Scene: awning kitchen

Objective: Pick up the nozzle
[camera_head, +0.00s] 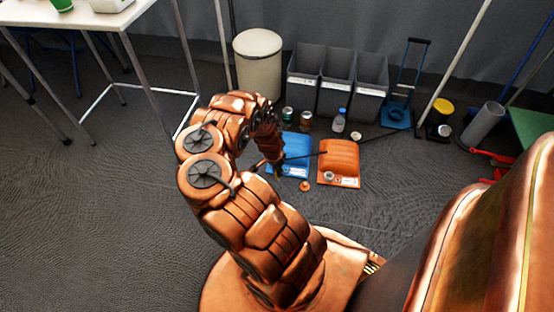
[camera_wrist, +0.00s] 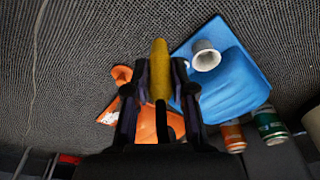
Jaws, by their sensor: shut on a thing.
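A slim yellow piece, which looks like the nozzle (camera_wrist: 160,58), stands between the fingers of my gripper (camera_wrist: 160,88) in the wrist view. The fingers are shut on it, and its rounded tip sticks out beyond them. Its lower part is hidden between the fingers. In the head view my gripper (camera_head: 279,172) points down by the blue unit (camera_head: 297,148) on the floor. The nozzle cannot be made out there.
An orange unit (camera_head: 339,160) lies right of the blue one, with a small orange piece (camera_head: 305,186) in front. Behind stand jars, a bottle (camera_head: 339,121), grey bins (camera_head: 337,75) and a cream bin (camera_head: 258,62). A white table (camera_head: 75,17) is at left.

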